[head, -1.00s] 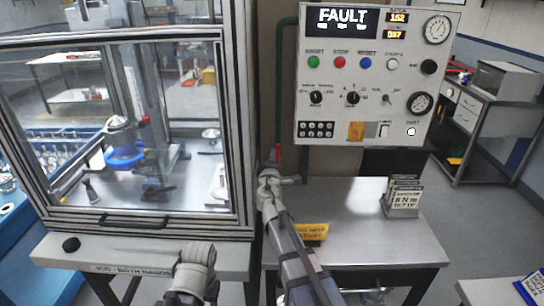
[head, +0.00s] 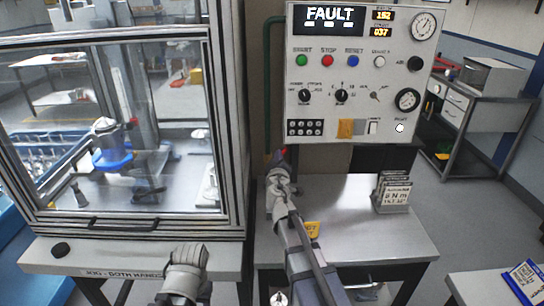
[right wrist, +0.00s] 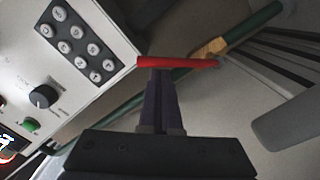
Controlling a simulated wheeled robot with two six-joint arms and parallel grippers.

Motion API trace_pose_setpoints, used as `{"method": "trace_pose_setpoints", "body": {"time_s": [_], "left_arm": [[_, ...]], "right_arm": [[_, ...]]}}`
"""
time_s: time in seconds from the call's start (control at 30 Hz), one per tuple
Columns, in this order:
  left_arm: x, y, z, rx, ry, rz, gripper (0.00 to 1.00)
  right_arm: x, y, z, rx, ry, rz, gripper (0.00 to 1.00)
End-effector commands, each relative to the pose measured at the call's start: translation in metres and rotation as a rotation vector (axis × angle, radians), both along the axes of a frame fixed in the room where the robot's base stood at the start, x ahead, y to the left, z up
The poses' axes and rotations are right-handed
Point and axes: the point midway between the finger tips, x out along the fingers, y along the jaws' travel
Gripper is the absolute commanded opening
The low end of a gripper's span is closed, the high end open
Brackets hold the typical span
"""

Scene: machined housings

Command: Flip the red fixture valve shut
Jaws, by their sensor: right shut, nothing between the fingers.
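The red valve lever (right wrist: 178,62) lies across the top of the right wrist view, just beyond my fingertips. It sits at an angle to the green pipe (right wrist: 130,105); whether the valve is shut I cannot tell. In the head view only a small red bit of the lever (head: 283,152) shows, beside the pipe below the control panel. My right gripper (right wrist: 160,72) is shut and empty, its tips at or touching the lever's underside in the picture. My left arm shows at the bottom of the head view, but its fingers do not.
The control panel (head: 350,75) reads FAULT and stands close above my right gripper. A glazed enclosure (head: 228,120) is to the left.

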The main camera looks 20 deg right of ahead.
Motion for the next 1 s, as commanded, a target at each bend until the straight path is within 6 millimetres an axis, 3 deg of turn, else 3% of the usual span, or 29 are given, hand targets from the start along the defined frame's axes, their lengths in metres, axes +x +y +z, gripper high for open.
{"method": "trace_pose_setpoints", "body": {"time_s": [0.7, 1.0], "left_arm": [[0.0, 0.0, -0.035, 0.0, 0.0, 0.0, 0.5], [0.0, 0.0, -0.045, 0.0, 0.0, 0.0, 0.5]], "right_arm": [[-0.01, -0.034, -0.038, 0.621, -0.178, 0.0, 0.0], [-0.01, -0.037, -0.048, 0.719, -0.206, 0.001, 0.0]]}}
